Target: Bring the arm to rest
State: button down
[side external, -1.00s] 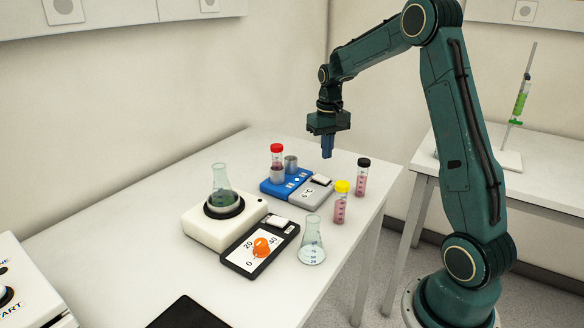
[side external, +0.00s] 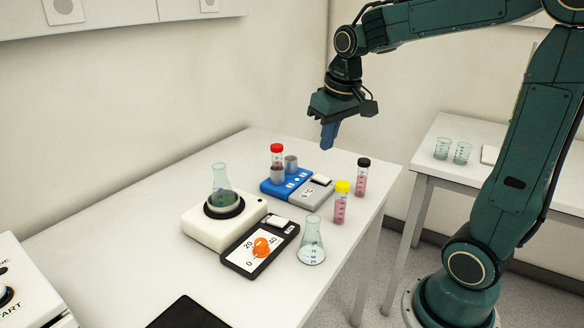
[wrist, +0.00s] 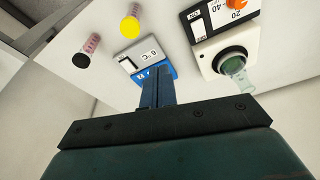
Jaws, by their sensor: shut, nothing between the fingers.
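My gripper (side external: 328,136) is shut and empty. In the side external view it hangs in the air above the right part of the table (side external: 150,190), above and apart from the blue and grey block (side external: 288,184). Its blue fingers also show in the wrist view (wrist: 157,88), pressed together, and they hide part of the blue block there. My arm reaches in from the right, bent, with the wrist pointing down and slightly tilted.
A red-capped tube (side external: 277,157) stands in the block. A yellow-capped tube (side external: 341,203) and a black-capped tube (side external: 361,178) stand right of it. A flask (side external: 220,180) sits on a white device (side external: 200,228); another flask (side external: 312,242) stands beside a dark-framed panel (side external: 270,255). Air around the gripper is clear.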

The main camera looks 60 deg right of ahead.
jog(key=s+a+n+t, duration=0.3)
jog(key=s+a, duration=0.7)
jog(key=s, duration=0.4)
jog(key=shift+y, duration=0.4)
